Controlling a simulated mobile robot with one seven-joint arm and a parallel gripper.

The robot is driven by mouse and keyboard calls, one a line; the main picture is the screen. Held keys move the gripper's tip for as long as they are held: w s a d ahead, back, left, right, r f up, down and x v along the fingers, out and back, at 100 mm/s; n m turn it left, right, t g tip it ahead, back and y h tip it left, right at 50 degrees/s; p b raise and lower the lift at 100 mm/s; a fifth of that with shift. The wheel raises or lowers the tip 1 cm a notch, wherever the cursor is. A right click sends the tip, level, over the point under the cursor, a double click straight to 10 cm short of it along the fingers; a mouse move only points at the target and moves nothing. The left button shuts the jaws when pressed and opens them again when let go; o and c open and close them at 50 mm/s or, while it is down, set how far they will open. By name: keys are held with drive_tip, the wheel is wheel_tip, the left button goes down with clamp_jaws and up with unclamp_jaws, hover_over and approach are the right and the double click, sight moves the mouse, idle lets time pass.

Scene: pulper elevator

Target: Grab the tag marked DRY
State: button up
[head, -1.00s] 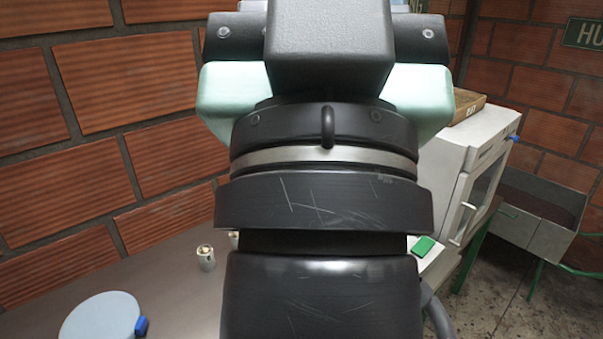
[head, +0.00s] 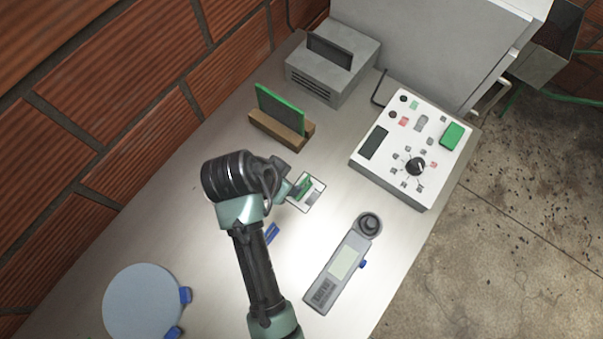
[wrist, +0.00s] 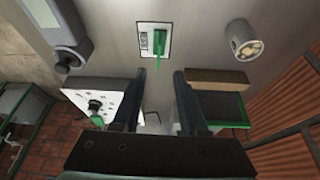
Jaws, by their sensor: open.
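A small green tag (head: 303,186) stands on a white plate (head: 315,197) on the table, just right of my gripper (head: 287,188) in the head view. In the wrist view the tag (wrist: 160,43) and its white plate (wrist: 145,52) lie beyond my fingertips (wrist: 160,72), slightly left of the middle. My gripper is open with nothing between the fingers. Another green tag (head: 453,135) is on the white control box (head: 398,160). I cannot read DRY on either tag.
A green-edged dark board (head: 281,112) stands in a wooden block (head: 268,130). A grey meter (head: 343,265) lies nearer, and a round pale disc (head: 142,302) is at lower left. The wrist view shows a metal cylinder (wrist: 243,42). A brick wall (head: 110,110) borders the table.

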sight(300, 185)
drive_tip(key=x, duration=0.5)
drive_tip(key=shift+w+d+f, duration=0.1)
drive_tip(key=shift+d+f, duration=0.15)
drive_tip(key=shift+f, duration=0.05)
drive_tip(key=shift+p+x, duration=0.5)
drive_tip(key=shift+x, duration=2.55)
clamp_jaws()
